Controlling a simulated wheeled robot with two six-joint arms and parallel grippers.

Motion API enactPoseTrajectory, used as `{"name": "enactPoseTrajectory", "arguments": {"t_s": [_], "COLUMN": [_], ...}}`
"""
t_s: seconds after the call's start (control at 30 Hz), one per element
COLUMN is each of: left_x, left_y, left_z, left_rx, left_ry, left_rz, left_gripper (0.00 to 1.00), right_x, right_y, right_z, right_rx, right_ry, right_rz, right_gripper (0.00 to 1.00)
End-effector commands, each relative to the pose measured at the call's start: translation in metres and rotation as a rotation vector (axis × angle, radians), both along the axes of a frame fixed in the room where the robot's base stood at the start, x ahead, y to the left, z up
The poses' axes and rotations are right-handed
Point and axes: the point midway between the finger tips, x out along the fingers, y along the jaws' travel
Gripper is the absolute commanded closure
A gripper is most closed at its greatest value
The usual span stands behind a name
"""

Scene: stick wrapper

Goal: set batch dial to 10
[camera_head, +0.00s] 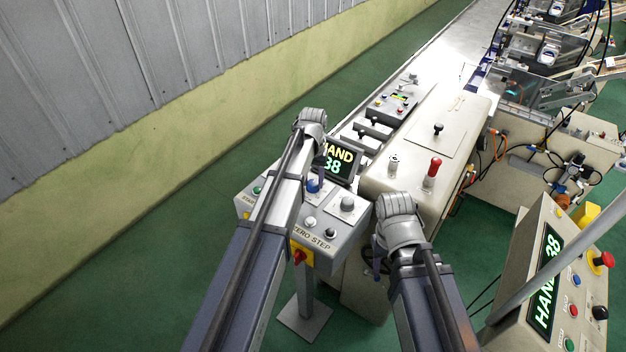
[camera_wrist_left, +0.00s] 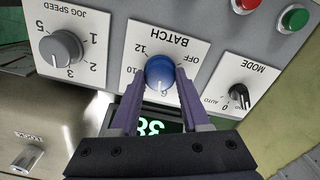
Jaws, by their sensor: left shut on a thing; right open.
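The blue batch dial (camera_wrist_left: 160,72) is on a white plate marked BATCH, upside down in the left wrist view. Marks OFF, 12 and 10 can be read around it, plus a single digit by its lower edge. Its white pointer line faces down in the picture, toward that digit, away from the 10. My left gripper (camera_wrist_left: 158,90) is shut on the dial, one purple finger on each side. In the head view the blue dial (camera_head: 314,185) shows beside my left arm, whose fingers are hidden. My right gripper (camera_head: 398,208) hangs by the beige machine housing; its fingertips are hidden.
The jog speed knob (camera_wrist_left: 61,48) and mode knob (camera_wrist_left: 239,96) flank the dial. Red and green buttons sit above. A display (camera_head: 337,162) reads HAND 38. A control box (camera_head: 565,280) stands at right.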

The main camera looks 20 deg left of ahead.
Motion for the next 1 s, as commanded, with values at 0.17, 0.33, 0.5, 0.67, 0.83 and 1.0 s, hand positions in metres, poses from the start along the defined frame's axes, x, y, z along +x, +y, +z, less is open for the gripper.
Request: {"name": "enactPoseTrajectory", "arguments": {"t_s": [0.17,0.33,0.5,0.67,0.83,1.0], "left_x": [-0.0005,-0.0005,-0.0006,-0.0006,-0.0007,-0.0007], "left_y": [-0.0001,-0.0001,-0.0001,-0.0001,-0.0001,-0.0001], "left_z": [-0.0001,-0.0001,-0.0001,-0.0001,-0.0001,-0.0001], "left_rx": [0.0,0.0,0.0,0.0,-0.001,-0.001], "left_ry": [0.001,0.001,0.001,0.001,0.001,0.001], "left_rz": [-0.167,-0.328,-0.489,-0.641,-0.802,-0.963], "left_gripper": [1.0,1.0,1.0,1.0,1.0,1.0], "right_x": [0.0,0.0,0.0,0.0,0.0,0.0], "right_y": [0.0,0.0,0.0,0.0,0.0,0.0], "right_z": [-0.0001,-0.0001,-0.0001,-0.0001,-0.0001,-0.0001], "right_rx": [0.0,0.0,0.0,0.0,0.0,0.0], "right_ry": [0.0,0.0,0.0,0.0,0.0,0.0], "right_rz": [0.0,0.0,0.0,0.0,0.0,0.0], "right_gripper": [0.5,0.5,0.5,0.5,0.5,0.5]}}
